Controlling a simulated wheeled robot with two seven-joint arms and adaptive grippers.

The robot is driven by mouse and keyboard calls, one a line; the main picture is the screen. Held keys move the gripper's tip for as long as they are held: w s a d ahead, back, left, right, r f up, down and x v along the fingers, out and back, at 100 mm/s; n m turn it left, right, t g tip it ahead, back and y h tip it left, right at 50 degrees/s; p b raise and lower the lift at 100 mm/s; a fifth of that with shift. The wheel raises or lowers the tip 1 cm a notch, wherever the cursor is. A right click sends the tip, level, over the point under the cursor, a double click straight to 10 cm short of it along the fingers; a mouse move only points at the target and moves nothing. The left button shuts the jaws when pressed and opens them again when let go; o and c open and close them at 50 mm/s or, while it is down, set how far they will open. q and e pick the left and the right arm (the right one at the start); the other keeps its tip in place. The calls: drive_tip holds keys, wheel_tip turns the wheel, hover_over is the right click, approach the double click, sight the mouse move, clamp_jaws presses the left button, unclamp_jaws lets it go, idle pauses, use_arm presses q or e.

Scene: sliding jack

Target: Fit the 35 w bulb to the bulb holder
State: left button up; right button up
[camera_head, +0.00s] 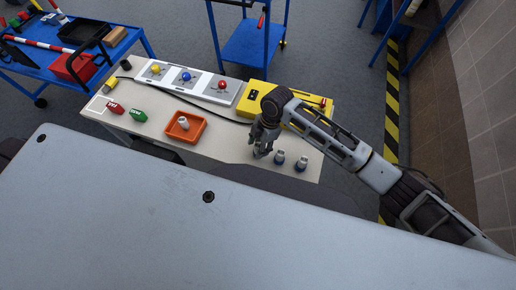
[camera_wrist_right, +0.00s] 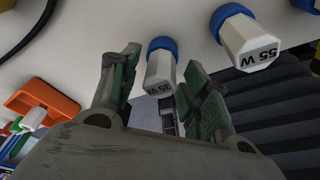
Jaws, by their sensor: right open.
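A white bulb (camera_wrist_right: 160,72) with a blue base stands between the two fingers of my right gripper (camera_wrist_right: 158,92) in the wrist view. Its label ends in W; the first digit is too small to read surely. The gripper is open, with a finger on either side of the bulb. In the head view my right gripper (camera_head: 262,152) is low over the table's front edge and hides this bulb. A second bulb (camera_wrist_right: 249,43), marked 55 W, stands to its right. My left gripper is out of view.
A further bulb (camera_head: 301,164) stands at the right. A yellow case (camera_head: 255,95) and panels with yellow, blue and red domes (camera_head: 186,77) line the table's back. Red (camera_head: 115,108) and green (camera_head: 138,115) pieces lie left. The table is clear between tray and gripper.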

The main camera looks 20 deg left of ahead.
clamp_jaws()
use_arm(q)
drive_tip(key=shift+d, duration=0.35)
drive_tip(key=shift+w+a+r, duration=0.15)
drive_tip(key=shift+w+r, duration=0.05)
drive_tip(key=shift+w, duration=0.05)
use_arm(e)
drive_tip(key=shift+r, duration=0.15)
use_arm(q)
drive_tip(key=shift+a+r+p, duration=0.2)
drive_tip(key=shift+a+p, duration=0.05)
drive_tip(key=shift+p, duration=0.1)
use_arm(e)
drive_tip(key=shift+r, duration=0.15)
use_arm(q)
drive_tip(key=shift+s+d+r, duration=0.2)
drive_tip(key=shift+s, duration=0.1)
use_arm(e)
drive_tip(key=shift+r, duration=0.2)
use_arm(q)
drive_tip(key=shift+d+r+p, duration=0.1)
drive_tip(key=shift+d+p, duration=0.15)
drive_tip(key=shift+p, duration=0.1)
use_arm(e)
drive_tip(key=shift+r, duration=0.1)
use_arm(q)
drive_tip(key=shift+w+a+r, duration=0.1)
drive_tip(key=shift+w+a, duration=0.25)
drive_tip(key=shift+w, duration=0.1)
